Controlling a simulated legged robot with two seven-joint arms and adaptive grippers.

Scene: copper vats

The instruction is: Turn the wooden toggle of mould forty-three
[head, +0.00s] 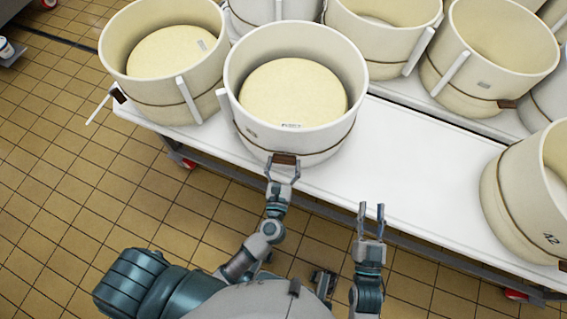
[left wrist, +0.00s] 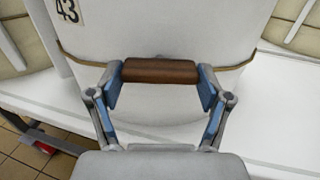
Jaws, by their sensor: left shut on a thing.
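Mould forty-three (head: 300,140) is a cream round tub on the white table, with a pale cheese inside. Its number 43 shows at the upper left in the left wrist view (left wrist: 68,10). Its brown wooden toggle (head: 285,159) sits on the front of the tub, on a thin cord around it. In the left wrist view the toggle (left wrist: 160,70) lies level between the fingertips. My left gripper (head: 283,168) is shut on the toggle, one blue-padded finger at each end. My right gripper (head: 371,212) is open and empty, in front of the table edge.
The white table (head: 420,150) has a clear stretch right of mould forty-three. Another mould (head: 165,60) with cheese stands close on its left. A mould marked 42 (head: 520,215) stands at the right. More moulds stand behind. The floor is tiled.

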